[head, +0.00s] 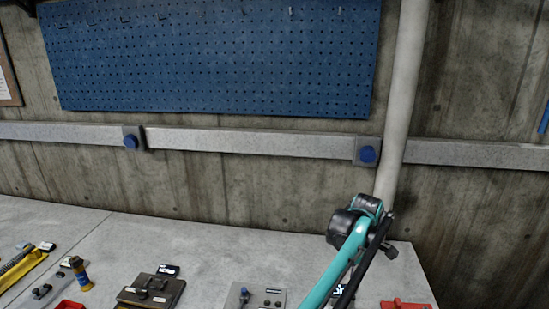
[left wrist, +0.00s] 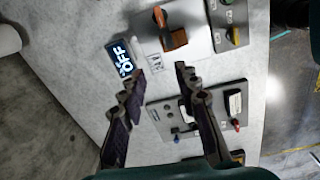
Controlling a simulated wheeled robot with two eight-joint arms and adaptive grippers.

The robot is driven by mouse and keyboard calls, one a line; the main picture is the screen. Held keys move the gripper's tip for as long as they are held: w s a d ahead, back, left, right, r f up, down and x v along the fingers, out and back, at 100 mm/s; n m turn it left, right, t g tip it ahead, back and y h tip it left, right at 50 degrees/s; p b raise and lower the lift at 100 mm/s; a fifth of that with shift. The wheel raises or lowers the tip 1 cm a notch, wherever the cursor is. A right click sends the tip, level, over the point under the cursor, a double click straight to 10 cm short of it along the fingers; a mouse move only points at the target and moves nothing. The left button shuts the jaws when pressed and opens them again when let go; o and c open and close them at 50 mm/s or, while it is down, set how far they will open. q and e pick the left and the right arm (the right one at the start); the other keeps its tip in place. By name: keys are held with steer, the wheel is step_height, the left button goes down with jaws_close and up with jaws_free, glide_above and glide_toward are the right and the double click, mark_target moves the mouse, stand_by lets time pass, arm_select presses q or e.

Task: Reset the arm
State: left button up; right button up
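In the left wrist view my left gripper (left wrist: 160,72) shows its two dark fingers spread apart, with nothing between them. It is over a grey worktop with control panels. A lit display reading OFF (left wrist: 124,58) lies left of the fingertips, and an orange switch handle (left wrist: 170,28) is on a light plate beyond them. In the head view a teal and black jointed arm (head: 345,255) rises from the bottom edge, right of centre. I cannot tell from this view whether it is mine, and no gripper fingers show clearly on it. My right gripper is not in view.
In the head view the worktop (head: 220,240) carries a dark switch box (head: 150,291), a grey panel with a blue knob (head: 259,300) and a red object (head: 405,304). A blue pegboard (head: 210,60) hangs on the concrete wall. The worktop's back strip is clear.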

arm_select(q)
steer(key=s+a+r+m+t+h+b, duration=0.1)
steer(key=s+a+r+m+t+b, duration=0.15)
steer(key=a, duration=1.05)
steer(key=s+a+r+m+t+b, duration=0.1)
steer(key=s+a+m+b, duration=0.2)
steer(key=a, duration=1.1)
steer(key=s+a+f+m+t+y+b, duration=0.1)
steer(key=s+a+f+m+t+b, duration=0.1)
steer(key=s+a+f+m, duration=0.6)
steer(key=s+a+f+t, duration=0.1)
steer(key=s+a+f, duration=0.4)
steer(key=s+a, duration=0.3)
steer(key=shift+s+a+f+m, duration=0.25)
steer(key=shift+a+f+m, duration=0.05)
steer(key=shift+a+m, duration=0.05)
